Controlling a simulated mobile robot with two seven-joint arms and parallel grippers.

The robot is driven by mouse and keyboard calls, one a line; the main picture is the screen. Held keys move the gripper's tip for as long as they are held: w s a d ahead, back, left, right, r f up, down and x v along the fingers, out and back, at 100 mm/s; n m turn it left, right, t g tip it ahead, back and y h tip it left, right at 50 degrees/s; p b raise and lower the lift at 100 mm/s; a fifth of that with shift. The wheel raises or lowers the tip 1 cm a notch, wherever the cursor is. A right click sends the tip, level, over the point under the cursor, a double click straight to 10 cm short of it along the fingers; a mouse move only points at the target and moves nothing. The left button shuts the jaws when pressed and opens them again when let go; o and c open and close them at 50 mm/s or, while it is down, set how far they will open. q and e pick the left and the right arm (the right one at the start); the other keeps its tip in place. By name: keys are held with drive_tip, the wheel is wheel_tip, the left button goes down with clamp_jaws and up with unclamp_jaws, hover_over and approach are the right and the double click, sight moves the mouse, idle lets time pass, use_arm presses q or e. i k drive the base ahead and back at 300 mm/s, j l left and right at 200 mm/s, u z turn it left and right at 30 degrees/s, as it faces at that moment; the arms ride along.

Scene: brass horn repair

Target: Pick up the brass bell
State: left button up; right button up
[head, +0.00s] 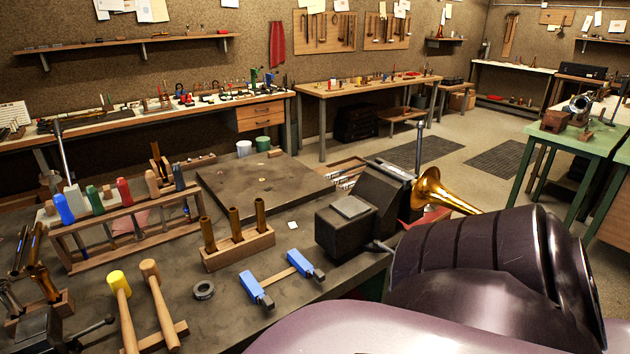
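The brass bell (433,192) shows right of the middle, just past the dark vise. Its flared mouth faces left and its narrowing tube runs to the right, where my dark arm link hides what lies beyond. It is close to something red under it, and I cannot tell what supports it. Neither of my gripper's fingers shows, so I cannot tell how far they are from the bell.
A dark bench vise (345,228) stands beside the bell at the bench edge. A wooden block with brass tubes (238,250), a blue clamp (256,290), two mallets (158,305) and a tool rack (130,228) crowd the workbench. Grey floor (450,135) is open behind.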

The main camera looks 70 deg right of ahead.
sight(428, 190)
drive_tip(key=z, duration=2.9)
drive_tip(key=u, duration=0.5)
drive_tip(key=l+u, duration=0.1)
drive_tip(key=u, duration=0.4)
drive_tip(key=l+u, duration=0.1)
drive_tip(key=u, duration=0.4)
drive_tip(key=l+u, duration=0.1)
drive_tip(key=u, duration=0.35)
drive_tip(key=l+u, duration=0.1)
drive_tip(key=u, duration=0.4)
drive_tip(key=l+u, duration=0.1)
drive_tip(key=u, duration=0.9)
drive_tip(key=l+u, duration=0.1)
drive_tip(key=u, duration=0.4)
drive_tip(key=k+l+u, duration=0.1)
drive_tip(key=k, duration=0.25)
drive_tip(key=k+l+u, duration=0.1)
drive_tip(key=k, duration=0.2)
drive_tip(key=k+z, duration=0.2)
drive_tip(key=z, duration=0.15)
drive_tip(key=k+z, duration=0.2)
drive_tip(key=z, duration=0.15)
drive_tip(key=k+z, duration=0.15)
drive_tip(key=z, duration=0.2)
